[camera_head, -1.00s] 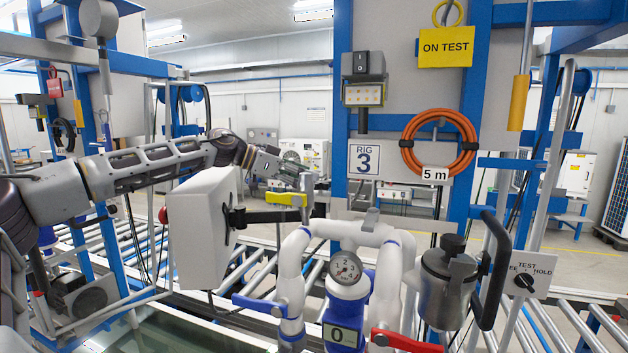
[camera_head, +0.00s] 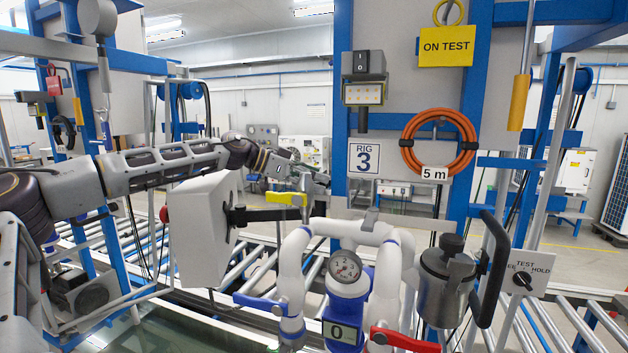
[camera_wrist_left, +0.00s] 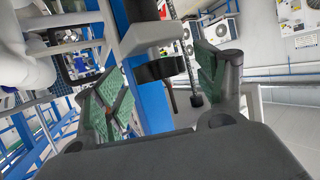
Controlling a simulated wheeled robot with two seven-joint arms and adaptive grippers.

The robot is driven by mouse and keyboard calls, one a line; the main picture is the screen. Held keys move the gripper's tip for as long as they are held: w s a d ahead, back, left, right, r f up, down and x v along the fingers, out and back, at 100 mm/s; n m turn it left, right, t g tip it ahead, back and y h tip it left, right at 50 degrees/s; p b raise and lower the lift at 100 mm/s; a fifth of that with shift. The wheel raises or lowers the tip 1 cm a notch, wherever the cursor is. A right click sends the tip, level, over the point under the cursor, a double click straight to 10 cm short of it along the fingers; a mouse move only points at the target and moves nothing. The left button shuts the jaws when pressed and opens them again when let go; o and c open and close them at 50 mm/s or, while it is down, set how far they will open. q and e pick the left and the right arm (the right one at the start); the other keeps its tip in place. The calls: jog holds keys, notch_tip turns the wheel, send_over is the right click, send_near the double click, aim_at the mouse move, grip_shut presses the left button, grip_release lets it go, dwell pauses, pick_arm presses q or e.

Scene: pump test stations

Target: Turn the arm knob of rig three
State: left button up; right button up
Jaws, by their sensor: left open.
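Rig three carries a white "RIG 3" sign (camera_head: 365,158) on its blue frame. A black swing arm (camera_head: 275,214) runs left from the rig to a pale box (camera_head: 200,228). My left gripper (camera_head: 312,182) is just above the arm's right end, beside the blue frame. In the left wrist view, its green-padded fingers (camera_wrist_left: 160,88) are spread. A dark knob (camera_wrist_left: 160,69) under a grey block (camera_wrist_left: 147,35) shows between them, apparently untouched. In the head view I cannot make out this knob behind the gripper. My right gripper is not in view.
A yellow lever (camera_head: 287,198) is close below my left gripper. White pipes with a gauge (camera_head: 345,267), a blue lever (camera_head: 262,303) and a red lever (camera_head: 404,341) stand below. A steel canister (camera_head: 445,290) is to the right. Rollers surround the stand.

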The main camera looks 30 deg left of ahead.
pick_arm(q)
jog(key=c, duration=1)
jog(key=shift+w+a+m+g+h, duration=0.1)
jog(key=shift+m+g+h, duration=0.4)
jog(key=shift+m+g, duration=0.15)
jog(key=shift+w+a+m+g+h, duration=0.1)
jog(key=shift+w+m+g+h, duration=0.05)
jog(key=shift+m+g+h, duration=0.85)
jog(key=shift+w+m+g, duration=0.1)
jog(key=shift+m+g, duration=0.55)
jog(key=shift+m, duration=0.1)
jog(key=shift+w+a+m+g+h, duration=0.15)
jog(key=shift+m+g+h, duration=0.55)
jog(key=shift+m+g, duration=1)
jog(key=o, duration=1)
